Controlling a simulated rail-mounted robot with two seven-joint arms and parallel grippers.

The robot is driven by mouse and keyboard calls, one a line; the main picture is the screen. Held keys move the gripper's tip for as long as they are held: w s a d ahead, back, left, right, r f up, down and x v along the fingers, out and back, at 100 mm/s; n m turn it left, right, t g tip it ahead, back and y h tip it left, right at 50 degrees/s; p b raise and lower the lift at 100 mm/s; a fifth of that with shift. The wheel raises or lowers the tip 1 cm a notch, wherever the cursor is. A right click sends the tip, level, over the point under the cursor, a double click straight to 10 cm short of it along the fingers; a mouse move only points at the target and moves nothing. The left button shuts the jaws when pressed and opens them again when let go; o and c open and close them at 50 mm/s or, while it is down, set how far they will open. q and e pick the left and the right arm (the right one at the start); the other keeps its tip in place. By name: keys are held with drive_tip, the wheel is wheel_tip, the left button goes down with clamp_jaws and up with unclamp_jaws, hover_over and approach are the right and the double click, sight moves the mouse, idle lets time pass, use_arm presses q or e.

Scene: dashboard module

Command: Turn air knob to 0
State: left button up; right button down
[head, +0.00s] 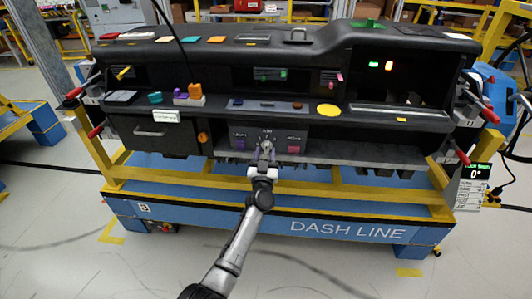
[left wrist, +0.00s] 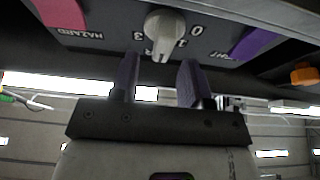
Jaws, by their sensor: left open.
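The air knob (left wrist: 165,30) is a light grey dial on a dark panel, with the marks 0, 1 and 3 readable around it in the left wrist view. Its long grip points down in that picture, toward my gripper, near the 1 and away from the 0. My left gripper (left wrist: 160,78) is open, its two dark fingers pointing at the knob with the grip's end near the gap between them. I cannot tell whether they touch it. My right gripper is out of view.
A purple button (head: 240,144) and a pink HAZARD button (head: 292,149) flank the knob. The dashboard (head: 330,117) rests on a yellow and blue stand (head: 280,210). An orange knob (head: 203,137) is to the left. A sign (head: 474,173) at right reads 0°. Floor in front is clear.

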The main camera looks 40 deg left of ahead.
use_arm(q)
drive_tip(key=shift+x, duration=1.1)
drive_tip(key=shift+c, duration=0.4)
clamp_jaws()
